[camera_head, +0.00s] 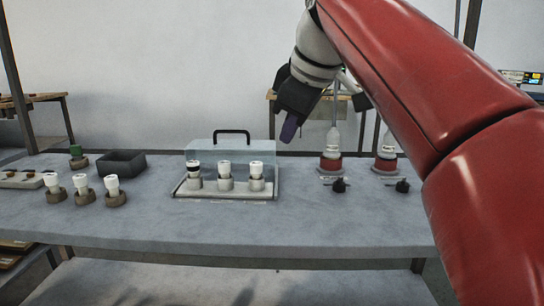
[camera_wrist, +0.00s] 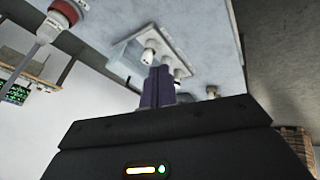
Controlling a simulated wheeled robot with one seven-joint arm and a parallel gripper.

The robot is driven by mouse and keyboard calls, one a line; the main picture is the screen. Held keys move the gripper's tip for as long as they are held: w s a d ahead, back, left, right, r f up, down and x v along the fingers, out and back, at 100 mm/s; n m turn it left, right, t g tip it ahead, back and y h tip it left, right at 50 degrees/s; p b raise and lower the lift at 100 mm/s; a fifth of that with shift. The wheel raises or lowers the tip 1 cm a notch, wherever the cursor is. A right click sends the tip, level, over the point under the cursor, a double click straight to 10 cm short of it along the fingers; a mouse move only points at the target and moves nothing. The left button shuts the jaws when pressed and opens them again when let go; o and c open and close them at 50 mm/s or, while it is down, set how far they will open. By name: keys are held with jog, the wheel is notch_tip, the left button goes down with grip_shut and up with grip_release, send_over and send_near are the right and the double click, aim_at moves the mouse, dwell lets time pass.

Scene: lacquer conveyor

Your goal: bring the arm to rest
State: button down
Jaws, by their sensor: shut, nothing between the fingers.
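My gripper (camera_head: 290,128) hangs at the end of my red arm, above the back of the table, right of the clear case. Its purple fingers are together and hold nothing. The wrist view shows the shut fingers (camera_wrist: 158,87) in front of the tilted table scene, apart from the objects. In the head view the grey table (camera_head: 330,225) lies below, and the gripper touches nothing on it that I can see.
A clear case (camera_head: 270,150) with a black handle holds three white-topped pieces. Three similar pieces (camera_head: 82,190) and a dark grey bin (camera_head: 122,163) stand left. Two red-based bottles (camera_head: 331,160) stand right, with black knobbed items (camera_head: 339,186) before them. The front middle is clear.

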jog(key=s+d+f+m+h, duration=0.1)
jog(key=s+d+f+m, duration=0.3)
jog(key=f, duration=0.6)
jog(key=s+d+f+m+h, duration=0.1)
jog(key=s+d+f+m, duration=0.3)
jog(key=s+f, duration=0.4)
jog(key=s+d+f+m, duration=0.4)
jog(key=s+f+m, duration=0.1)
jog(key=f, duration=0.8)
jog(key=shift+s+d+h, duration=0.15)
jog(key=shift+s+h, duration=0.25)
jog(key=shift+s, duration=0.5)
